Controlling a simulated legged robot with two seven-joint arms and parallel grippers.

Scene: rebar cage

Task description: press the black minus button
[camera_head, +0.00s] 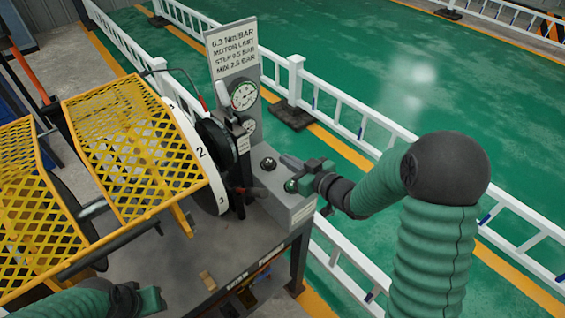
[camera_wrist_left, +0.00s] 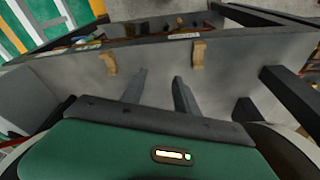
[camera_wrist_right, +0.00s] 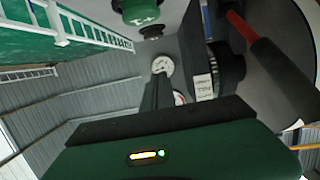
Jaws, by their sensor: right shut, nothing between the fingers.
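The black button (camera_head: 268,163) sits on top of the grey control box; its minus mark is too small to read. It also shows in the right wrist view (camera_wrist_right: 150,32). A green button (camera_head: 291,186) is beside it, nearer the box's front, and shows large in the right wrist view (camera_wrist_right: 142,10). My right gripper (camera_head: 286,161) is over the right side of the box, its fingers shut and empty, tips close to the black button; I cannot tell if they touch it. My left gripper (camera_wrist_left: 157,80) has its fingers apart and empty, low at the machine's front.
A pressure gauge (camera_head: 243,95) and sign plate (camera_head: 231,50) stand behind the buttons. A numbered white dial (camera_head: 203,155) and yellow mesh guards (camera_head: 130,140) are left of the box. White railings (camera_head: 350,105) run behind and to the right.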

